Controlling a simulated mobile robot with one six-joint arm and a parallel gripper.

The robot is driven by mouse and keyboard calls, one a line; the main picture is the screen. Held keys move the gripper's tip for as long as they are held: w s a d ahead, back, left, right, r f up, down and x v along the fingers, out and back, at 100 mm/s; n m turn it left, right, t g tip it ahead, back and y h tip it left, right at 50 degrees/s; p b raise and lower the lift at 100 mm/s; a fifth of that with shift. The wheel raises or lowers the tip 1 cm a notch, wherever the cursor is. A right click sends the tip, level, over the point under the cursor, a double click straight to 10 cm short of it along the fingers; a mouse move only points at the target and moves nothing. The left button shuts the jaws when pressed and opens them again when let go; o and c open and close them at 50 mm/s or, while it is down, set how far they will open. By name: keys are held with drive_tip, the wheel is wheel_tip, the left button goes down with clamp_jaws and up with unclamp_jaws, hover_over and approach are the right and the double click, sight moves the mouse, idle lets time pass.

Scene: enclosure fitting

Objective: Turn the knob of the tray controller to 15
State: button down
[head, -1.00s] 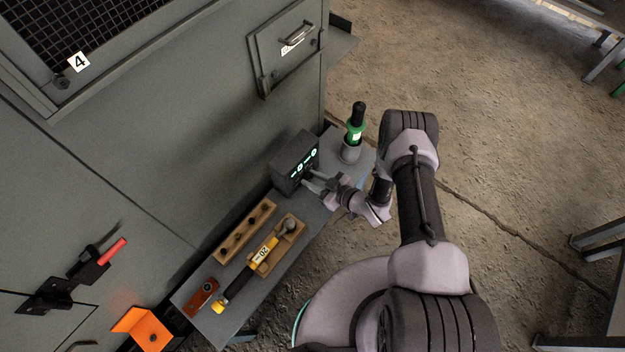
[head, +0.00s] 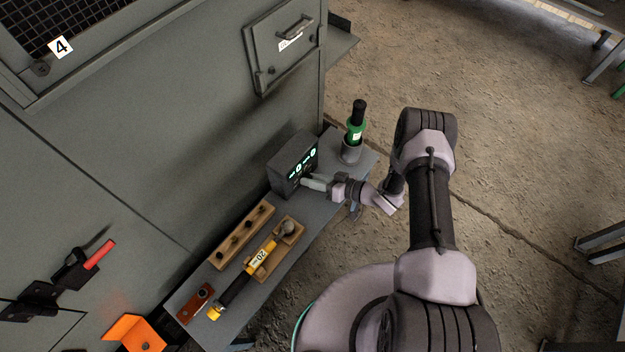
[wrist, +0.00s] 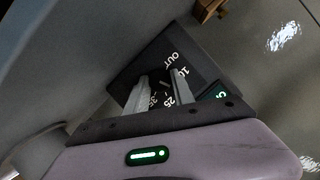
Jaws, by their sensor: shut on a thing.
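The tray controller (head: 284,168) is a dark box with lit green displays on the bench, against the grey cabinet. My gripper (head: 306,181) reaches its front face from the right. In the wrist view my gripper (wrist: 160,84) has its two fingers on either side of the knob (wrist: 163,85), shut on it. The fingers and the wrist hide most of the knob. The dial face (wrist: 152,62) shows "OUT" and several numbers, with 25 and 35 among them. One number beside OUT is small and hard to read. I cannot tell which mark the knob points to.
A green bottle-like tool (head: 355,128) stands in a grey cup behind my gripper. A wooden block with holes (head: 241,236), a yellow-and-black tool marked 20 (head: 256,262) and a red-brown block (head: 195,303) lie nearer on the bench (head: 318,214).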

idle(0.4)
drive_tip(key=c, duration=1.1)
unclamp_jaws()
drive_tip(key=p+v, duration=0.5)
drive_tip(key=v, duration=1.2)
drive_tip(key=shift+s+d+r, duration=0.1)
drive_tip(key=shift+d, duration=0.05)
